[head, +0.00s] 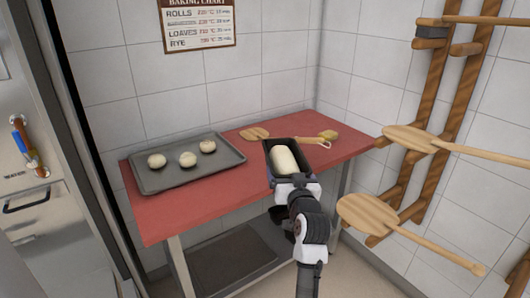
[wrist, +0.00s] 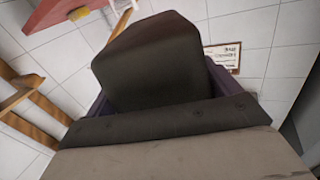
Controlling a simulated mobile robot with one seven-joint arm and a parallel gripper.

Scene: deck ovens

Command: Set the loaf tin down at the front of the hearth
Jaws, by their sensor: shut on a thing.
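The loaf tin (head: 270,164) is dark and holds a pale loaf of dough (head: 285,161). My gripper (head: 291,181) is shut on the near end of the tin, at the front edge of the red table. In the wrist view the dark tin (wrist: 155,65) fills the middle, with its underside or outer wall toward the camera. The fingertips are mostly hidden by the tin and my wrist. No hearth can be made out in either view; a steel oven-like front (head: 30,150) stands at the far left of the head view.
The red table (head: 190,211) bears a tray (head: 225,150) with three dough balls, a wooden board (head: 254,134) and a brush (head: 328,135). Wooden peels (head: 409,139) hang on a rack at right. A baking chart (head: 199,24) is on the wall.

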